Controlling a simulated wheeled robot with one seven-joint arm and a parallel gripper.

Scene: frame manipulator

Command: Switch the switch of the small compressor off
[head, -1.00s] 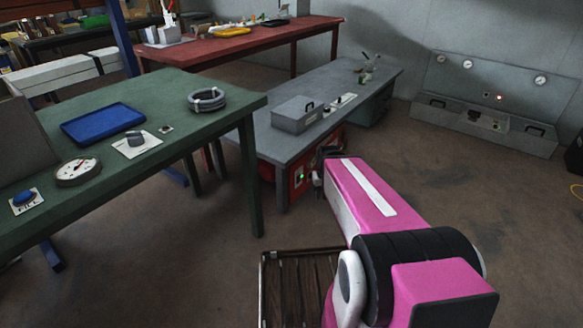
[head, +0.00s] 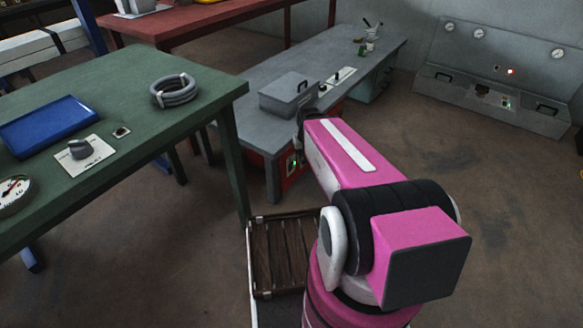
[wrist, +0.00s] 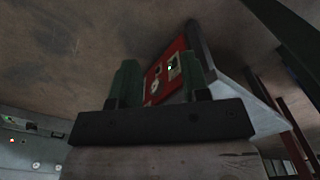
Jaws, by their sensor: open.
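The small compressor appears as a red box (head: 295,174) low under the near end of the grey bench, with a small lit green light on its front. The switch's position is too small to tell. My gripper (wrist: 159,66) is open and empty, its two dark green fingers on either side of the panel in that view. It appears apart from the panel. In the head view my pink arm hides much of the gripper.
The grey bench (head: 340,85) carries a grey box with a handle (head: 290,94). A green table (head: 190,105) stands at left, its leg near the compressor. A slatted wooden pallet (head: 280,250) lies beside my arm. The floor to the right is clear.

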